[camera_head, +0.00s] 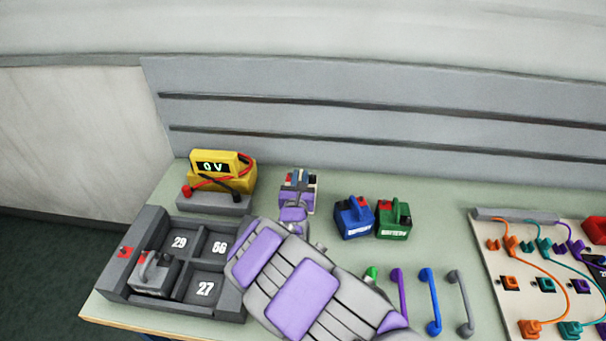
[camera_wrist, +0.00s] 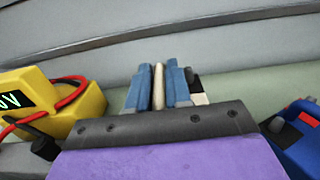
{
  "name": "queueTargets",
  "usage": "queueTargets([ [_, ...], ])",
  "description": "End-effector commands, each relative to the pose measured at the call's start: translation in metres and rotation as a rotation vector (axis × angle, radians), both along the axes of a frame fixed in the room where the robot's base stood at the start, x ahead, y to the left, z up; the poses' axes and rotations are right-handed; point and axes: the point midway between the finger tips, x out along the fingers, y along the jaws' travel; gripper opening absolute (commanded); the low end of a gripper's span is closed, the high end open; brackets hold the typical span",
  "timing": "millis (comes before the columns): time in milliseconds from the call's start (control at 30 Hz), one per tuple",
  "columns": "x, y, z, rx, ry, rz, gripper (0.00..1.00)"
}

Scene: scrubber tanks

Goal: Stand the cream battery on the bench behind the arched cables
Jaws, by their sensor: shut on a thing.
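My gripper (camera_head: 298,178) is at the back middle of the bench, between the yellow meter and the blue battery. In the wrist view its blue fingers (camera_wrist: 158,90) are shut on a cream strip, which looks like the handle of the cream battery (camera_wrist: 200,99). A bit of cream and a black part show right of the fingers; the rest is hidden. I cannot tell whether it touches the bench. The arched cables, purple (camera_head: 398,298), blue (camera_head: 432,303) and grey (camera_head: 461,303), lie at the front, right of my arm. A green end (camera_head: 371,273) shows beside my arm.
A blue battery (camera_head: 353,219) and green battery (camera_head: 395,220) stand behind the cables. The yellow meter (camera_head: 222,172) with red and black leads is left. A numbered tray (camera_head: 230,308) holds a grey battery (camera_head: 154,275). A cable board (camera_head: 540,268) is right. Bench is clear right of the green battery.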

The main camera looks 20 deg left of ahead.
Motion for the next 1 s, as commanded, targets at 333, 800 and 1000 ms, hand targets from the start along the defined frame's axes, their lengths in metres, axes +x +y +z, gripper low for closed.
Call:
queueTargets([
  [333, 0.0, -0.001, -0.026, 0.005, -0.004, 0.001, 0.0],
  [800, 0.0, 0.0, -0.05, 0.003, -0.007, 0.002, 0.2],
  [1000, 0.001, 0.0, -0.051, 0.002, -0.004, 0.001, 0.39],
])
